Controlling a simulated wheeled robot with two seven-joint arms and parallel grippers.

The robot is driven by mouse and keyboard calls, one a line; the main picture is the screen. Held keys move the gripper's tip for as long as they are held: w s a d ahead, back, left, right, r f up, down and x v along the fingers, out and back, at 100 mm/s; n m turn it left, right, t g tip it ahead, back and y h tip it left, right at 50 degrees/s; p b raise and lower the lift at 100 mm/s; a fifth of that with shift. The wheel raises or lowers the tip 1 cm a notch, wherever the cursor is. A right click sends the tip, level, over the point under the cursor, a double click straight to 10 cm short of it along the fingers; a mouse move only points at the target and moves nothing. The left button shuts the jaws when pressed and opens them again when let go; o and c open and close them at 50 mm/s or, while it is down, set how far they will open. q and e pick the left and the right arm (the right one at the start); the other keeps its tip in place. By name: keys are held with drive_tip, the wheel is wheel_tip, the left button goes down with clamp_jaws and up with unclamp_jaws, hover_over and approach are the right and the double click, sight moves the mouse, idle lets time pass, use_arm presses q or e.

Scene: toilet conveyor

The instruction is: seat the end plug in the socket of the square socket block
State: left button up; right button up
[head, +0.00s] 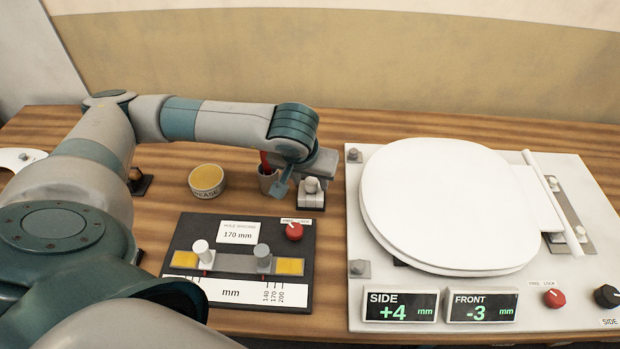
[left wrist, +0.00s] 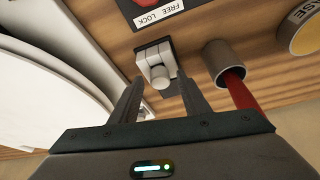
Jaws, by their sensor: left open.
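A pale grey piece with a round knob, seemingly the end plug (head: 311,186), stands at a small dark-based block, seemingly the square socket block (head: 318,207), left of the toilet seat. In the left wrist view the plug (left wrist: 161,76) and the block (left wrist: 150,50) lie ahead of the fingers. My left gripper (head: 307,180) is open above the block; in its wrist view the two fingers (left wrist: 160,88) are on either side of the knob, with gaps visible. How deep the plug sits cannot be told. My right gripper is not in view.
A grey cup (head: 268,182) with a red-handled tool stands close left of the block. A grease tub (head: 207,181) is farther left. A hole-spacing board (head: 190,235) lies in front. The white toilet fixture plate (head: 352,205) with its seat (head: 440,200) fills the right.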

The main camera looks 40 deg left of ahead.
use_arm(q)
drive_tip(key=shift+r, duration=0.15)
drive_tip(key=shift+s+d+r, duration=0.1)
drive_tip(key=shift+s+r, duration=0.1)
drive_tip(key=shift+r, duration=0.4)
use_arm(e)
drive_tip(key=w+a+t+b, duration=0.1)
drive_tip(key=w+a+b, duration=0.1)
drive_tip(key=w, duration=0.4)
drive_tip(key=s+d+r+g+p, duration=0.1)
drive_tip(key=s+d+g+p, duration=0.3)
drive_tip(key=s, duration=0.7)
use_arm(q)
drive_tip(key=p+v, duration=0.7)
drive_tip(key=v, duration=0.3)
drive_tip(key=shift+s+r, duration=0.2)
drive_tip(key=shift+r, duration=0.1)
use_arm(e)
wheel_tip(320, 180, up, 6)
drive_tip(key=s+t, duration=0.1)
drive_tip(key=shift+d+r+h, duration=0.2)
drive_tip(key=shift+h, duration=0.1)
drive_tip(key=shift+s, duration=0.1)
